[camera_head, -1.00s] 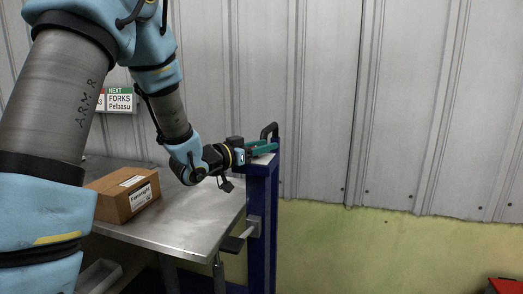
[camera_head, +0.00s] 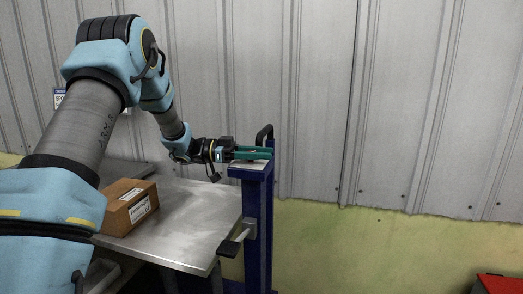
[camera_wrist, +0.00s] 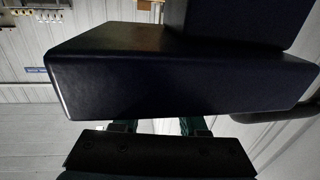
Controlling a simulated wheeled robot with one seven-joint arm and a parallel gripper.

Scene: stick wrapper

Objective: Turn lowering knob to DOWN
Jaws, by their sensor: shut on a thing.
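My gripper (camera_head: 253,153), with green fingers, lies level over the top of the blue post (camera_head: 254,205) of the stacker. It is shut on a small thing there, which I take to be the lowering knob. The knob is hidden by the fingers, so its setting and any DOWN mark cannot be read. A pale plate (camera_head: 247,166) shows on the post top just under the fingers. In the wrist view, the green fingers show only in part at the bottom, below a large dark block that hides their tips.
A black loop handle (camera_head: 264,132) rises behind the fingers, close to them. A lever with a grey mount (camera_head: 236,241) sticks out lower on the post. A metal table (camera_head: 195,225) with a cardboard box (camera_head: 128,208) stands left.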

